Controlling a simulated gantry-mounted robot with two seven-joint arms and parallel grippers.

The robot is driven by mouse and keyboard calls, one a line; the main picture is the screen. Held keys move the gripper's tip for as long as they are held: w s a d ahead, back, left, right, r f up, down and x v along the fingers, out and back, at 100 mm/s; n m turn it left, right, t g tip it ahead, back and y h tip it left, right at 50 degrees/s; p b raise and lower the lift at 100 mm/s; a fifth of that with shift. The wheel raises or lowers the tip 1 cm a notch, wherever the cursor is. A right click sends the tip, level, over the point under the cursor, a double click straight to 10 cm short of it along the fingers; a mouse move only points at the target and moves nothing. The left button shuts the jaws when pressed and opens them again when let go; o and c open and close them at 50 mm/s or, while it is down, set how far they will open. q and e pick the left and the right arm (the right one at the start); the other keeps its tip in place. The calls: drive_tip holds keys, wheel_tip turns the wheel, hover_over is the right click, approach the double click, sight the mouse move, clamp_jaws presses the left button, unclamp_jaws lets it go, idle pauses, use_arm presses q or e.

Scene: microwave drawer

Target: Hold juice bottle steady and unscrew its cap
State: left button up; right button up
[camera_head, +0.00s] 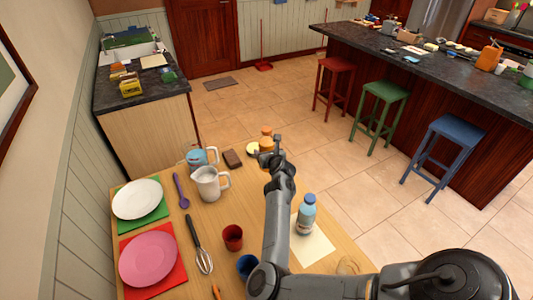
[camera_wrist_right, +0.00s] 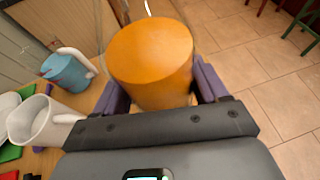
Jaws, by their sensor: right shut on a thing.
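The orange juice bottle (camera_head: 266,142) stands near the far right edge of the wooden table in the head view, partly hidden by my right gripper (camera_head: 268,158). In the right wrist view, a wide orange cylinder (camera_wrist_right: 152,55), which looks like the bottle's cap or top, sits between the two purple fingers of my right gripper (camera_wrist_right: 155,95). The gripper is shut on it. The lower part of the bottle is hidden. My left gripper is in neither view.
A white pitcher (camera_head: 208,184), a blue pitcher (camera_head: 197,160) and a brown block (camera_head: 232,159) stand left of the bottle. A blue bottle (camera_head: 306,214) stands right of my forearm. Plates, a whisk (camera_head: 199,246) and cups lie nearer. The tiled floor beyond is open.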

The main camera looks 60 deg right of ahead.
drive_tip(key=shift+r, duration=0.1)
drive_tip(key=c, duration=0.9)
drive_tip(key=shift+r, duration=0.1)
drive_tip(key=shift+c, duration=0.3)
